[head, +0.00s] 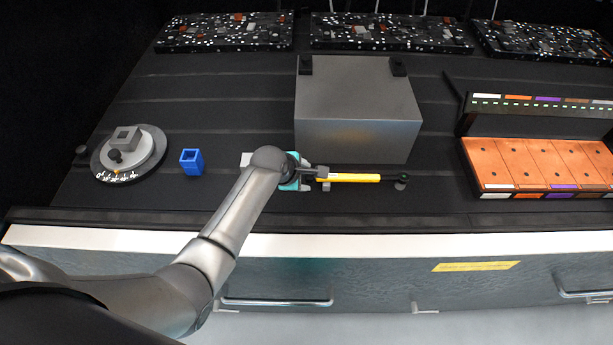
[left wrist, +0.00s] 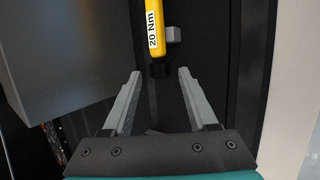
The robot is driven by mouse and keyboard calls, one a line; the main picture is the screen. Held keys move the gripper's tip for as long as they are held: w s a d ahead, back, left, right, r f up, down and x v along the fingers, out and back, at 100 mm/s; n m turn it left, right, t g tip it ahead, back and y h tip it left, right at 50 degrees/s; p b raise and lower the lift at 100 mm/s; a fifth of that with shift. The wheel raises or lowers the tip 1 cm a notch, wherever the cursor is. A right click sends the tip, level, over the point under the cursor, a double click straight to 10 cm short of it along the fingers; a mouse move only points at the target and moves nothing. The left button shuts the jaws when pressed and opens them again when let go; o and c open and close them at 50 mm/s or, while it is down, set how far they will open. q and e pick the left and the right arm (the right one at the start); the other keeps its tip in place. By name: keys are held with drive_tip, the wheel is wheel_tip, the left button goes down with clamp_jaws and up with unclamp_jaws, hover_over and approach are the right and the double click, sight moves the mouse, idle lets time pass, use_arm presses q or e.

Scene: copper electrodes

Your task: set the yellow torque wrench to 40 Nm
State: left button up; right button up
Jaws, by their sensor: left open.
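The yellow torque wrench (head: 348,178) lies level near the bench's front edge, in front of the grey box. Its label in the left wrist view reads "20 Nm" on the yellow handle (left wrist: 153,32). My left gripper (head: 308,173) is at the wrench's left end, fingers pointing right along it. In the left wrist view my left gripper (left wrist: 158,73) is open, and the wrench's dark end sits between the fingertips with gaps on both sides. The wrench's far end is out of the wrist view. My right gripper is not in view.
A grey box (head: 358,105) stands close behind the wrench. A round dial with a scale (head: 128,155) and a blue square block (head: 191,161) are at the left. A copper plate rack (head: 540,165) is at the right. Dark speckled trays (head: 225,32) line the back.

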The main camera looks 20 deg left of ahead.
use_arm(q)
drive_tip(key=shift+w+f+b, duration=0.3)
drive_tip(key=shift+f+b, duration=0.2)
drive_tip(key=shift+f, duration=0.05)
drive_tip(key=shift+r, duration=0.15)
drive_tip(key=shift+w+d+f, duration=0.15)
drive_tip(key=shift+w+f, duration=0.1)
clamp_jaws()
